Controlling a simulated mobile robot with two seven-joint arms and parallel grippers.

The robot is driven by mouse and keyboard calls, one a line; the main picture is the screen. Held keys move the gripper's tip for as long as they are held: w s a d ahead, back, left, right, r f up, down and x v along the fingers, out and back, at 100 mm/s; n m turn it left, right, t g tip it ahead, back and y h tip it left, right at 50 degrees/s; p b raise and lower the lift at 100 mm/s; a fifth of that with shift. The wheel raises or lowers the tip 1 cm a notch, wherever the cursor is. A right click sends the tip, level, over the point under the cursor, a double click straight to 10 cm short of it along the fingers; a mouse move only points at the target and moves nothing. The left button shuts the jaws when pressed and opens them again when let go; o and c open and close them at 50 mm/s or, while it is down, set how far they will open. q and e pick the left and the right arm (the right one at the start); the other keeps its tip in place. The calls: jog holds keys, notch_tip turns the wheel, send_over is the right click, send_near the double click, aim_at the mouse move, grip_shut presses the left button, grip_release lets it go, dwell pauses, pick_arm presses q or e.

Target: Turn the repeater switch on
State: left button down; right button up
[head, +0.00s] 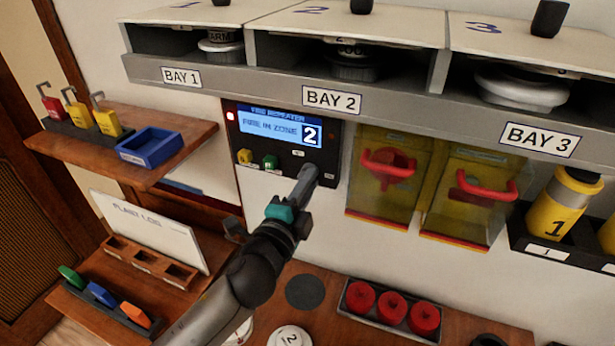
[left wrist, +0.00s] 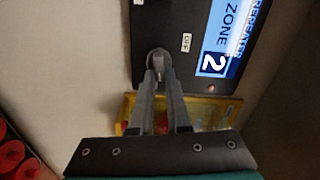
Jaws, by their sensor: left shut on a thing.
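The dark fire repeater panel (head: 258,172) is on the wall below the bay shelf. Its lit blue screen (head: 268,126) reads "FIRE IN ZONE 2". My left gripper (head: 308,176) is at the panel's lower right and covers the switch in the head view. In the left wrist view my left gripper (left wrist: 158,78) is shut on the grey repeater switch (left wrist: 158,57), with a finger on each side. A white "OFF" label (left wrist: 187,42) is beside the switch. The fingers partly hide the switch, so I cannot tell its setting. My right gripper is not in view.
Two yellow clear covers over red handles (head: 387,168) (head: 482,190) hang just right of the panel. The bay shelf (head: 235,83) juts out above. A wooden shelf (head: 70,150) with padlocks and a blue tray (head: 150,147) is at left. Red cylinders (head: 392,307) stand below.

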pick_arm(q)
jog(key=shift+f+m, duration=0.1)
jog(key=shift+m, duration=0.8)
jog(key=shift+p, duration=0.3)
jog(key=c, duration=0.9)
grip_release()
jog(key=shift+s, duration=0.1)
jog(key=shift+b+v, duration=1.35)
jog(key=shift+v, duration=6.2)
